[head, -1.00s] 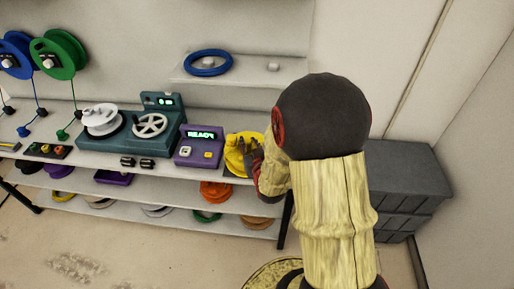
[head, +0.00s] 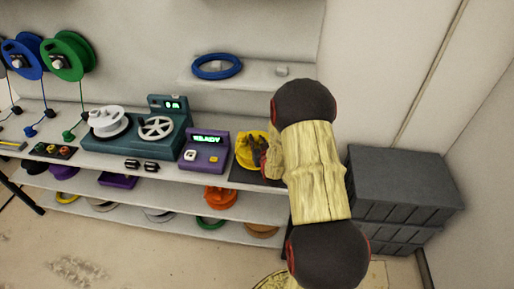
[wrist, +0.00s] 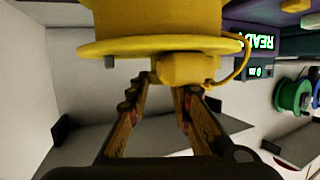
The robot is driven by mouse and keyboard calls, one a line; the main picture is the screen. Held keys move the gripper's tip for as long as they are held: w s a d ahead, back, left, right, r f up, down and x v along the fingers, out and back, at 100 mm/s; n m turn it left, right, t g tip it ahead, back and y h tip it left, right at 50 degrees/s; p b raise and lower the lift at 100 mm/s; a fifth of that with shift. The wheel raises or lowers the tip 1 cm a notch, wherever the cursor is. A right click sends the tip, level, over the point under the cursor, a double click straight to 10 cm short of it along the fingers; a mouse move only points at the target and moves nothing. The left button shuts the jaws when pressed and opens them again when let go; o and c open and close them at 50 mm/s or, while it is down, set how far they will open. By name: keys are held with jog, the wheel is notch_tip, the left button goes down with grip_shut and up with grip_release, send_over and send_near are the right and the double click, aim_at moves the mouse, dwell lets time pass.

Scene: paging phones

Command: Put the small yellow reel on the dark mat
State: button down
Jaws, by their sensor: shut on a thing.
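The yellow reel (head: 247,152) is at the right end of the shelf top, over or on the dark mat (head: 245,176). I cannot tell whether it touches the mat. In the wrist view the reel (wrist: 150,25) fills the top, with a wide flange and a small yellow block under it. My gripper (head: 262,146) is at the reel's right side, partly hidden by my arm. In the wrist view the fingers of my gripper (wrist: 170,85) close in at the block beneath the flange. Part of the mat is hidden by the arm.
A purple box (head: 205,152) with a lit READY display stands just left of the mat. A teal machine (head: 172,130) with white reels is farther left. A blue ring (head: 217,66) lies on the upper shelf. Dark grey drawers (head: 405,185) stand at the right.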

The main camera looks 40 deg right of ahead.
aim_at(257, 145)
jog(key=shift+w+d+f, duration=0.2)
jog(key=shift+f+b, duration=0.6)
jog(key=shift+f, duration=0.95)
jog(key=shift+f, duration=0.2)
jog(key=c, duration=1.6)
grip_release()
